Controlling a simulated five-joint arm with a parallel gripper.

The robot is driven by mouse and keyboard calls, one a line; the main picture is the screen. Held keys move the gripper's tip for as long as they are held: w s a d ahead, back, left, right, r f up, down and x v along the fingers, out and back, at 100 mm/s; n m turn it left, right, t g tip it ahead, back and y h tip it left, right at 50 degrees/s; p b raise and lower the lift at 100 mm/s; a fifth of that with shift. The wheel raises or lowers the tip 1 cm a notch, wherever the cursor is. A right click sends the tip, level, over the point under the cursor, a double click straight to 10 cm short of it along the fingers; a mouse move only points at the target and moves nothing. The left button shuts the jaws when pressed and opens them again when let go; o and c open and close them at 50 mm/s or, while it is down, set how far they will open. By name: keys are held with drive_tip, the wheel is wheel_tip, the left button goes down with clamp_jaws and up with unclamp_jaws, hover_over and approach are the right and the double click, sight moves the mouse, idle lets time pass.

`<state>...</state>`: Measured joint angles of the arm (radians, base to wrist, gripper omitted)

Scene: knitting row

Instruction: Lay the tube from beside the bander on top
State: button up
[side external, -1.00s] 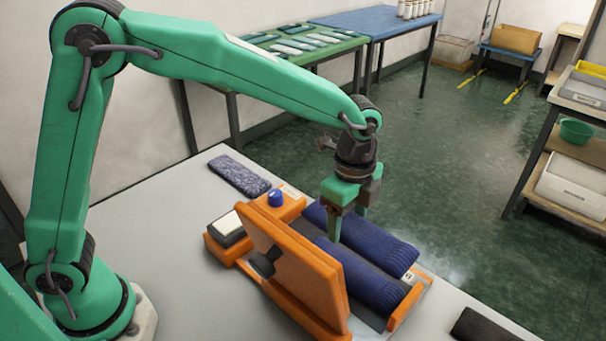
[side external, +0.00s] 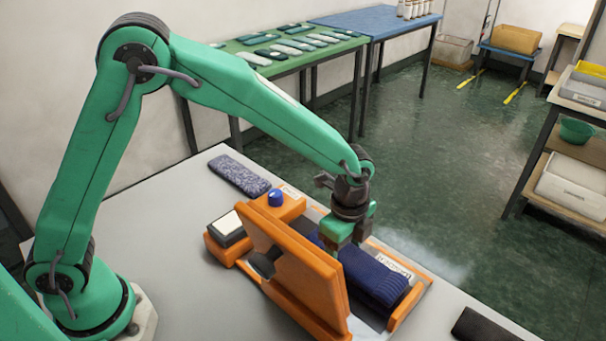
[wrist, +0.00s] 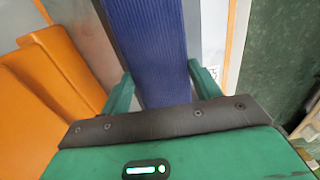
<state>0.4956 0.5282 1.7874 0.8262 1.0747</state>
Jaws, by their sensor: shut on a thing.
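The bander is an orange frame with a raised, tilted orange panel (side external: 295,270) and a grey bed, standing on the pale table. A dark blue ribbed tube (side external: 372,277) lies lengthwise over the bed, close behind the panel. In the wrist view the tube (wrist: 152,50) runs between the two green fingers. My gripper (side external: 347,238) is shut on it, pointing down. Only one blue tube shows clearly; another directly under it is hidden or cannot be told apart. Whether the held tube touches what is beneath it cannot be told.
A blue knob (side external: 275,198) and a white-topped button box (side external: 228,228) sit at the bander's left end. A speckled knitted piece (side external: 240,176) lies behind them. A dark flat piece (side external: 485,328) lies at the front right. The bed strip with a white label (side external: 393,266) is bare.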

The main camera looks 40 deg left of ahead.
sight(343, 252)
drive_tip(key=shift+f, duration=0.6)
drive_tip(key=o, duration=0.9)
drive_tip(key=shift+f, duration=0.1)
drive_tip(key=shift+o, duration=0.2)
wheel_tip(343, 252, up, 12)
idle(0.4)
